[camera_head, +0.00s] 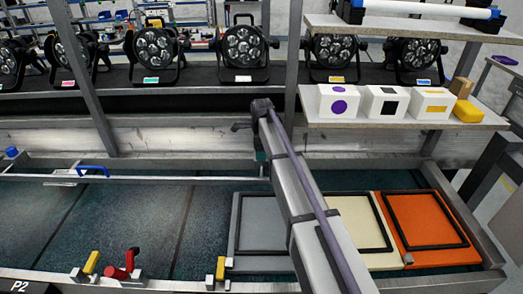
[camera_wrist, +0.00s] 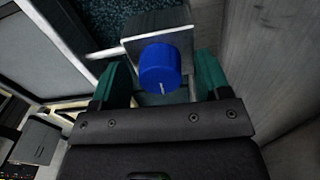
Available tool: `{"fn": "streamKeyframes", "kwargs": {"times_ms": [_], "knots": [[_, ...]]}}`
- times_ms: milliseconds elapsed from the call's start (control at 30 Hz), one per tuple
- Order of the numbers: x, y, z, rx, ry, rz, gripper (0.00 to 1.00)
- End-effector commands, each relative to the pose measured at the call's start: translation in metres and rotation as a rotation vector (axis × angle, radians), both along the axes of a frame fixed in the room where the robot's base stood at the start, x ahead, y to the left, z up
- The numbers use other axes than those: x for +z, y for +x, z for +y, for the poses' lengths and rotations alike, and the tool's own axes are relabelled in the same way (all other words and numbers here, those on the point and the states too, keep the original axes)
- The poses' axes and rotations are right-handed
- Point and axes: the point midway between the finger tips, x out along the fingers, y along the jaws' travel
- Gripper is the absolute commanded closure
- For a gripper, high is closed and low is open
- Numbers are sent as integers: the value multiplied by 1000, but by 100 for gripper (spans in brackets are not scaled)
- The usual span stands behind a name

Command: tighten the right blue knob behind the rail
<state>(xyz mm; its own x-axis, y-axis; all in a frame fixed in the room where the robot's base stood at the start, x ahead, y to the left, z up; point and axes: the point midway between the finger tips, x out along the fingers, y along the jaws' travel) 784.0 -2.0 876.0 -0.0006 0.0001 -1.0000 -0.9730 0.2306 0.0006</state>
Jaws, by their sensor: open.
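In the wrist view, a blue knob (camera_wrist: 160,66) with a pale mark on its face sits on a grey metal block (camera_wrist: 168,27). My gripper (camera_wrist: 164,78) is open, with one green finger on either side of the knob. Whether the fingertips reach level with the knob I cannot tell. In the head view, my gripper (camera_head: 262,158) is low behind the long metal rail (camera_head: 190,180), mostly hidden by my arm. The right knob is hidden there. Another blue knob (camera_head: 11,152) shows at the far left.
A blue handle (camera_head: 92,170) stands at the rail, left of my arm. Grey, cream and orange (camera_head: 430,225) framed panels lie at the front right. A shelf with white boxes (camera_head: 382,103) is to the right. Par cans (camera_head: 155,50) line the back. A wall flanks the gripper in the wrist view.

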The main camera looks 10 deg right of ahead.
Motion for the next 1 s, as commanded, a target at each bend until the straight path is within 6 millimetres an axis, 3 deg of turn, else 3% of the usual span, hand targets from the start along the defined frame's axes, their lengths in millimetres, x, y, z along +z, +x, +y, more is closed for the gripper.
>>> {"fn": "streamKeyframes", "kwargs": {"times_ms": [267,733,1000], "knots": [[6,0,0,0,0,0,31],[106,0,0,0,0,0,31],[108,0,0,0,0,0,31]]}}
